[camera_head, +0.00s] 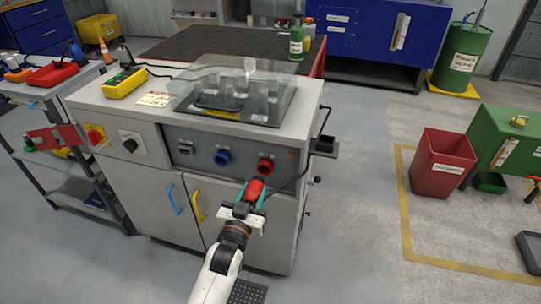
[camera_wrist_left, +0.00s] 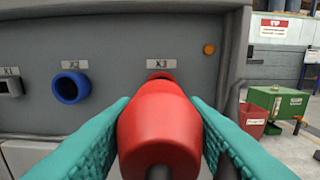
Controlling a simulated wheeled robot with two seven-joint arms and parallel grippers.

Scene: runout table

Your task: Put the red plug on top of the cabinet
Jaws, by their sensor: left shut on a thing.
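The red plug (camera_head: 254,188) is between the teal fingers of my left gripper (camera_head: 251,194), which is shut on it. In the left wrist view the plug (camera_wrist_left: 160,125) fills the middle, its rear end towards the camera. The red X3 socket (camera_head: 265,165) is on the front panel of the grey cabinet (camera_head: 145,185); the plug is just in front of and below it in the head view. In the wrist view the plug hides most of that socket (camera_wrist_left: 160,75). A black cable runs from near the plug up the cabinet's right side. My right gripper is not in view.
On the cabinet top are a clear cover (camera_head: 235,85) over a dark base, a yellow box (camera_head: 124,82) and a small sign (camera_head: 154,99). A blue socket (camera_head: 221,157) is left of the red one. A red bin (camera_head: 442,162) stands on the floor at right.

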